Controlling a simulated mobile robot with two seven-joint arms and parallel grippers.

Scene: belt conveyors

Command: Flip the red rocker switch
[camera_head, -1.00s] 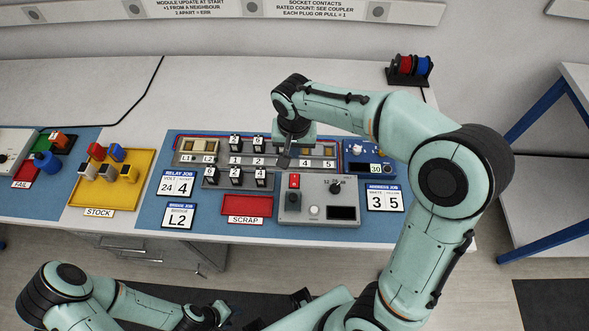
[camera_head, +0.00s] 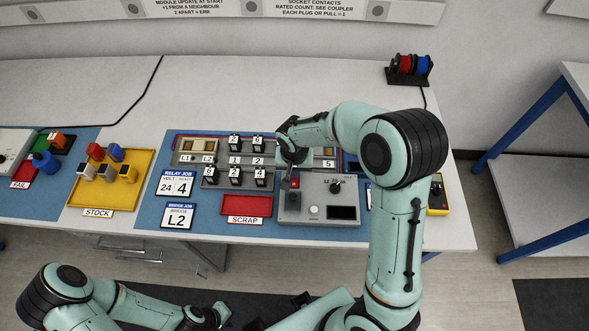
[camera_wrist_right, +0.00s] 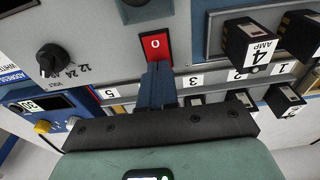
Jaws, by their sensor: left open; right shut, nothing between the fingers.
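The red rocker switch (camera_head: 294,183) is at the upper left of a grey control box (camera_head: 318,213) near the table's front edge. In the right wrist view its red face (camera_wrist_right: 154,46) bears a white 0 mark. My right gripper (camera_head: 287,185) is shut and empty, pointing down at the switch. In the wrist view its closed blue-grey fingertips (camera_wrist_right: 157,68) overlap the lower edge of the red face; whether they touch it I cannot tell. My left gripper (camera_head: 222,312) is low at the bottom edge, open and only partly visible, far from the switch.
The box also has a dark knob (camera_head: 336,187), a white button (camera_head: 314,212) and a dark display (camera_head: 341,212). A rail with numbered modules (camera_head: 245,160) lies behind. A red scrap tray (camera_head: 246,206) is left of the box; a yellow meter (camera_head: 437,196) stands right.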

